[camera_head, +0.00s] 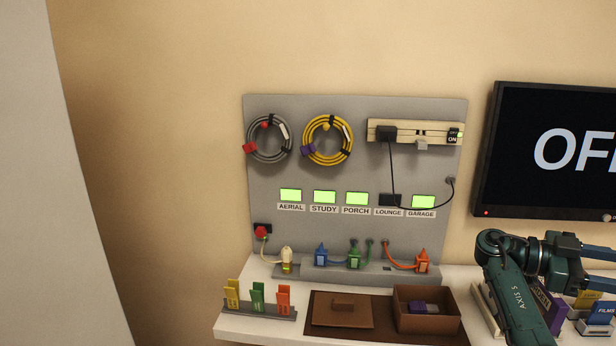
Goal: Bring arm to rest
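One dark green arm of mine, marked AXIS 5, rises from the bottom right, folds at its wrist and points right. My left gripper is not in view. The grey wiring panel (350,125) stands to the left, clear of the arm. Its LOUNGE display (390,199) is dark; the other displays are lit green.
The arm partly hides a purple box (547,303) and other boxes. The white shelf (235,325) holds a rack with yellow, green and orange tags (258,310), a brown mat (385,335) and an open brown box (400,312). Cable coils (328,140) hang on the panel.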

